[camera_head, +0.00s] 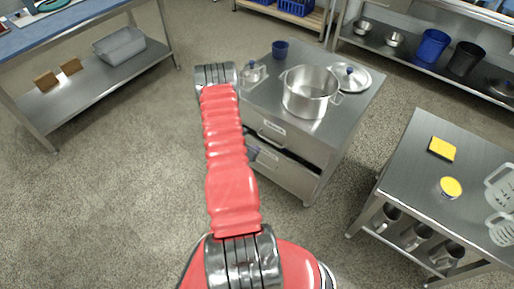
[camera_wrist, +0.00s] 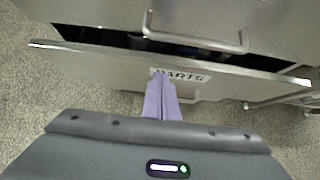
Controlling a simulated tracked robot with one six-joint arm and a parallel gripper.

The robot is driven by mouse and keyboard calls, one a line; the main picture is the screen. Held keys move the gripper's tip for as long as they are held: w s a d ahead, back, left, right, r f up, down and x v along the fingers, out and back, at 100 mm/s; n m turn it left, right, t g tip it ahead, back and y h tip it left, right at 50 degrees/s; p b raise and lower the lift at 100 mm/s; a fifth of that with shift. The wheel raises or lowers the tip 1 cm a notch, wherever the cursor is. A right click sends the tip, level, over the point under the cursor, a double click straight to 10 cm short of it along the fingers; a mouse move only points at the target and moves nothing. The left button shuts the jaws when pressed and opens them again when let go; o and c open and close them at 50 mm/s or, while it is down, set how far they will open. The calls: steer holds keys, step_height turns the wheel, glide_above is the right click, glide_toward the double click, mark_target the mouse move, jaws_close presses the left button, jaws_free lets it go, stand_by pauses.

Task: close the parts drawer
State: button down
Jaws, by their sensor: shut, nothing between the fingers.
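The parts drawer (camera_wrist: 95,67) is the lower drawer of a steel cabinet. In the wrist view its front carries a PARTS label, and a dark gap shows behind its top edge, so it stands partly open. In the head view the drawer front (camera_head: 290,177) is partly hidden by my red arm. My gripper (camera_wrist: 160,82) has its pale purple fingers shut and empty, with the tips at the label on the drawer front; I cannot tell whether they touch. The drawer's own handle is partly hidden behind the fingers. My gripper is mostly hidden behind my arm in the head view.
The upper drawer with its handle (camera_wrist: 195,30) is above and looks shut. A pot (camera_head: 310,92), a lid (camera_head: 350,76) and a blue cup (camera_head: 280,48) stand on the cabinet. A steel table (camera_head: 415,185) is at right. Floor at left is clear.

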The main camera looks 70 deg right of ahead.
steer(key=a+f+v, duration=0.1)
steer(key=v, duration=1)
steer(key=shift+w, duration=0.15)
steer(key=shift+a+r, duration=0.1)
steer(key=shift+r, duration=0.1)
steer(key=w+a+r+m, duration=0.3)
steer(key=w+a+r, duration=0.1)
steer(key=r, duration=0.6)
steer(key=w+a+r+m, duration=0.3)
steer(key=a+r, duration=0.1)
steer(key=r, duration=0.7)
steer(key=w+a+r+m, duration=0.3)
steer(key=w+a+r, duration=0.1)
steer(key=r, duration=0.6)
steer(key=s+a+r+m+t+y, duration=0.1)
steer(key=a+r+t+y, duration=0.2)
steer(key=a, duration=0.9)
steer(key=s+a+r+m+t+y, duration=0.1)
steer(key=a+r+m+t+y, duration=0.1)
steer(key=a+r, duration=0.6)
steer(key=s+a+r+m+t+y, duration=0.2)
steer(key=a+r, duration=0.4)
steer(key=a, duration=1.2)
steer(key=shift+t+y, duration=0.8)
